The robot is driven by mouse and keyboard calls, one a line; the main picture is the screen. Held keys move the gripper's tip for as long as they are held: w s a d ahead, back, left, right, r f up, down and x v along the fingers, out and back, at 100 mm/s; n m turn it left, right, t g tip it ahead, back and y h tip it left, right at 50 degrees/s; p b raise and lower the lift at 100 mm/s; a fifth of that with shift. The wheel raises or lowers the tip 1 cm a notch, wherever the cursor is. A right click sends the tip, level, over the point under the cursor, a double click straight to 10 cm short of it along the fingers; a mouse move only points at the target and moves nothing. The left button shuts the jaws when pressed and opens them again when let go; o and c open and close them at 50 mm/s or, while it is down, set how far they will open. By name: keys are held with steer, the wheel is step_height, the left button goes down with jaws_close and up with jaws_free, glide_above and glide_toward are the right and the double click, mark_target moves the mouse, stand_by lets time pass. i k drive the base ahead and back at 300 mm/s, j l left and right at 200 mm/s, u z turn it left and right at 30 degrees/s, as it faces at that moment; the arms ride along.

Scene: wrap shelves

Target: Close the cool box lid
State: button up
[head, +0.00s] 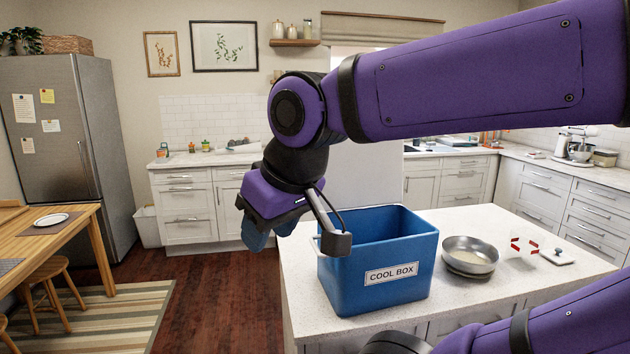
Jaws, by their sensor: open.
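The blue cool box (392,301) stands upright on the white island counter, with a "COOL BOX" label on its front. Its top is open and I see its inner walls.
On the island counter (302,290), a metal bowl (470,255) stands right of the box. Small red-and-white items (522,247) and a white board (557,257) lie farther right. A wooden table (60,240) is at the left. The floor between is clear.

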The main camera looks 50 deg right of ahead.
mark_target(356, 175)
steer(key=i+j+u, duration=0.15)
steer(key=i+j, duration=0.15)
steer(key=i+j+u, duration=0.1)
steer(key=i, duration=0.35)
steer(key=i+j+u, duration=0.15)
steer(key=i+j, duration=0.15)
steer(key=i+z, duration=0.35)
steer(key=i+j+z, duration=0.3)
steer(key=i, duration=0.25)
steer(key=i+z, duration=0.2)
steer(key=z, duration=0.3)
steer(key=i+j+z, duration=0.1)
steer(key=z, duration=0.35)
steer(key=i+j+z, duration=0.2)
steer(key=z, duration=0.3)
steer(key=i+j+z, duration=0.15)
steer(key=z, duration=0.3)
steer(key=i+j+z, duration=0.2)
steer(key=z, duration=0.25)
steer(key=i+j+z, duration=0.1)
steer(key=j+z, duration=0.2)
steer(key=z, duration=0.2)
steer(key=i+j+z, duration=0.1)
steer(key=j+z, duration=0.55)
steer(key=z, duration=0.25)
